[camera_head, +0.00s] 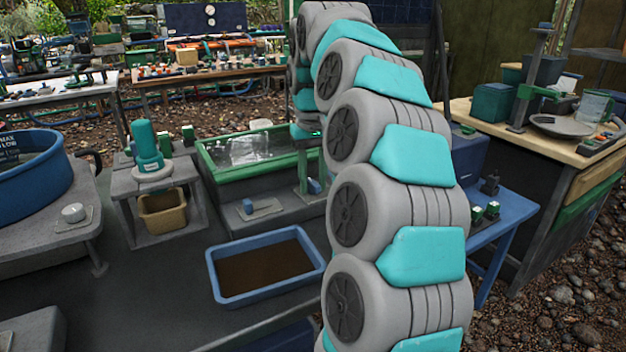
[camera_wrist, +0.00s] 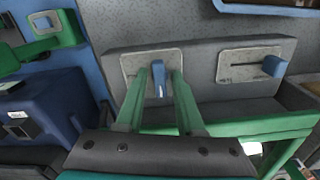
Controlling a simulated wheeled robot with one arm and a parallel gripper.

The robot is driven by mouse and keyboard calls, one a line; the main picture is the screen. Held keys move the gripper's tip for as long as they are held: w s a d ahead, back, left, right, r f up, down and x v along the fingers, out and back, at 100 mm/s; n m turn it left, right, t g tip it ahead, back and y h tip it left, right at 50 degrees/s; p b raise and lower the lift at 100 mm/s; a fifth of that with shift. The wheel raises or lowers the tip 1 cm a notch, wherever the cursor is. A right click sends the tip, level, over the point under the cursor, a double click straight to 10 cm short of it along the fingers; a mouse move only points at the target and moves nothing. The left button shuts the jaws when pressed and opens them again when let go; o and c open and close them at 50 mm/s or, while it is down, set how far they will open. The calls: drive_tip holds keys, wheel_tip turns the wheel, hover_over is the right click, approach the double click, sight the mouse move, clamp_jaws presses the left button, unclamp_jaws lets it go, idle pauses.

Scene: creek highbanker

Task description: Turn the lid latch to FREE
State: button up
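In the wrist view, a small blue lever (camera_wrist: 159,86) stands on a pale plate (camera_wrist: 131,66) fixed to a grey panel. My gripper (camera_wrist: 159,75) has two green fingers, one on each side of this lever, with narrow gaps visible; contact is not clear. A second pale plate (camera_wrist: 236,57) to the right has a dark slot and a blue knob (camera_wrist: 274,66) at its right end. No FREE marking is legible. In the head view, a blue knob (camera_head: 248,206) sits on a plate in front of the green trough, and another blue piece (camera_head: 314,186) shows near my arm's end.
The head view shows a green trough (camera_head: 213,172), a blue-rimmed tray of brown material (camera_head: 216,280) and a teal bottle-shaped device (camera_head: 146,146). A green bar (camera_wrist: 255,128) crosses below the right plate, and a dark blue box (camera_wrist: 45,118) stands left in the wrist view.

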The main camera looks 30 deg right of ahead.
clamp_jaws()
drive_tip(key=shift+m, duration=0.4)
drive_tip(key=shift+f+m+b, duration=0.1)
drive_tip(key=shift+m+b, duration=0.8)
drive_tip(key=m+b, duration=0.1)
drive_tip(key=m, duration=0.1)
drive_tip(key=shift+m, duration=0.4)
drive_tip(key=m, duration=0.6)
drive_tip(key=shift+r, duration=0.2)
drive_tip(key=m, duration=0.6)
drive_tip(key=shift+w+m, duration=0.1)
drive_tip(key=shift+m, duration=0.2)
drive_tip(key=shift+o, duration=2)
unclamp_jaws()
drive_tip(key=shift+b, duration=0.3)
